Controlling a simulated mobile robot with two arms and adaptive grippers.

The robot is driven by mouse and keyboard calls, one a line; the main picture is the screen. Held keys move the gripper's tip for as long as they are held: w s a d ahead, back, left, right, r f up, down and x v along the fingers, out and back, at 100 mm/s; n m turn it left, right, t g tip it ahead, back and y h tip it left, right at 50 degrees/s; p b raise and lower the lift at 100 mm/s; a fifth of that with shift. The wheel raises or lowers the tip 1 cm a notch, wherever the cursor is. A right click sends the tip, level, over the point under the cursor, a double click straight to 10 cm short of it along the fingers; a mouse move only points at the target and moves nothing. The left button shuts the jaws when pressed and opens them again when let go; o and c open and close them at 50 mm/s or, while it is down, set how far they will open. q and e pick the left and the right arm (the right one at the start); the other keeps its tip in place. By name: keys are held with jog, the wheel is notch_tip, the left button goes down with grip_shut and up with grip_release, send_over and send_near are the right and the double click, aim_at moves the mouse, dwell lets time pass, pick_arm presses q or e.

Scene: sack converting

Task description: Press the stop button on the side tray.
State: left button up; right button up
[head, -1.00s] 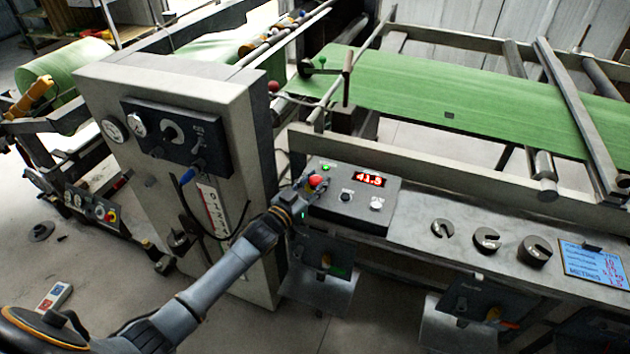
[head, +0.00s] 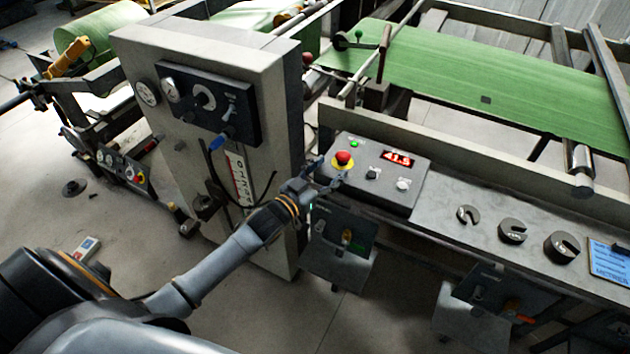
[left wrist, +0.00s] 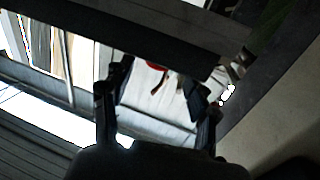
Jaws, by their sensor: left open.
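The red mushroom-shaped stop button (head: 343,158) sits on a yellow base at the left part of a dark grey control box (head: 408,190) on the side tray (head: 455,238). My left gripper (head: 326,178) is open and empty, at the box's left front edge, just below and left of the button in the head view. Whether it touches the box I cannot tell. In the left wrist view the two dark fingers (left wrist: 157,95) stand apart. My right gripper is in neither view.
The box also has a red lit display (head: 397,159), a green lamp (head: 354,143) and two knobs. A tall grey cabinet (head: 265,90) stands left of my gripper. Slotted dark weights (head: 512,231) lie on the tray to the right. Green sheet (head: 480,95) runs behind.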

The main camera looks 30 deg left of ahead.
pick_arm(q)
jog(key=v, duration=0.6)
dwell(0.3)
jog(key=s+a+f+g+y, duration=0.1)
jog(key=s+f+g, duration=0.3)
jog(key=f, duration=0.7)
jog(key=s+f+n+g+y, duration=0.1)
jog(key=s+f, duration=0.5)
jog(key=f, duration=0.5)
jog(key=s+a+f+g+y, duration=0.1)
jog(key=s+f+g+y, duration=0.3)
jog(key=f, duration=0.6)
jog(key=s+d+f+g, duration=0.1)
jog(key=s+f, duration=0.4)
jog(key=s, duration=0.5)
jog(key=s+d+f+g+h, duration=0.1)
jog(key=s+f+g, duration=0.3)
jog(key=s, duration=0.7)
jog(key=s+d+f+g+h, duration=0.1)
jog(key=s+d+f+g, duration=0.1)
jog(key=s+f, duration=0.5)
jog(key=s+d, duration=0.1)
jog(key=s, duration=0.3)
jog(key=shift+f+m+g, duration=0.3)
jog(key=shift+f+m, duration=0.05)
jog(key=shift+m, duration=0.05)
